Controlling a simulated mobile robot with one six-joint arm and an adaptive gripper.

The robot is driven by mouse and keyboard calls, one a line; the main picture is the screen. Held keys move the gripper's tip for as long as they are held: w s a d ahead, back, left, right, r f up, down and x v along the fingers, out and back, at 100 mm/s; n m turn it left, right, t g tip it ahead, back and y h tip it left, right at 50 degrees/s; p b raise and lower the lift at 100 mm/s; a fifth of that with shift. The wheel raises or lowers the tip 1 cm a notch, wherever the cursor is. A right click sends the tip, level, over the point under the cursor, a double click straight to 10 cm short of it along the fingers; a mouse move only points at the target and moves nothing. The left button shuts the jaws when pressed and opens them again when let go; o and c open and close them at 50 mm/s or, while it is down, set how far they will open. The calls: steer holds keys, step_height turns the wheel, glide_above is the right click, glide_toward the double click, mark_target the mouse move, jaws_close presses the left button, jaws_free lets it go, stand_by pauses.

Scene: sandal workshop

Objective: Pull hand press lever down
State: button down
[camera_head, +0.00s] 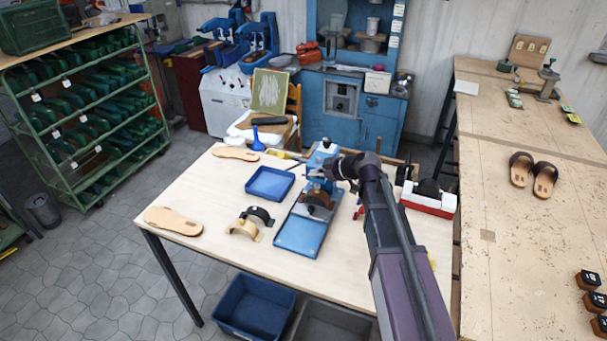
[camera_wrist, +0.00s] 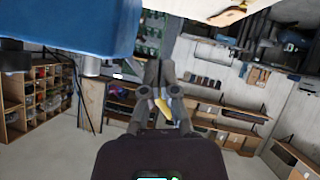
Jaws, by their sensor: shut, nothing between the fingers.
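The blue hand press (camera_head: 318,158) stands on the light wooden table, behind a blue tray-like base plate (camera_head: 297,238). My gripper (camera_head: 314,173) is at the upper part of the press, reaching in from the right. In the wrist view the gripper's fingers (camera_wrist: 161,70) are shut with nothing between them. A big blue body (camera_wrist: 70,22), seemingly the press, fills the upper left there, close beside the fingers. I cannot make out the lever clearly; my arm and gripper cover part of the press. I cannot tell whether the gripper touches it.
A blue tray (camera_head: 270,183), a tan sole (camera_head: 172,221) and curved pieces (camera_head: 245,228) lie left of the press. A red and white box (camera_head: 428,200) stands right of my arm.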

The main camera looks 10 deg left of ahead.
steer(key=shift+w+d+r, duration=0.15)
steer(key=shift+d+r, duration=0.2)
steer(key=shift+d, duration=0.4)
steer(key=s+d+f+m+g+h+b, duration=0.1)
steer(key=s+d+f+m+g+h, duration=0.1)
steer(key=s+d+f+m+h, duration=0.3)
steer(key=s+d+f+m+g+h+b, duration=0.2)
steer(key=s+d+f+m+h, duration=0.3)
steer(key=s+d+m, duration=0.7)
steer(key=s+d+f, duration=0.2)
steer(key=s+d, duration=0.1)
steer(key=d, duration=0.3)
steer(key=shift+s+d+f+g+h+b, duration=0.2)
steer(key=shift+d+f+g+h+b, duration=0.1)
steer(key=w+a+r+n+g+y+p, duration=0.1)
steer(key=w+a+r+n+y+p, duration=0.4)
steer(key=w+a+r+p, duration=0.3)
steer(key=w+a+r+n+g+y+p, duration=0.1)
steer(key=w+a+r+n+y+p, duration=0.5)
steer(key=w+a+r, duration=0.8)
steer(key=w+r+y+p, duration=0.1)
steer(key=w+r+p, duration=0.1)
steer(key=w+r, duration=0.2)
steer(key=shift+a+r+y, duration=0.2)
steer(key=shift+r+y, duration=0.2)
steer(key=shift+r, duration=0.05)
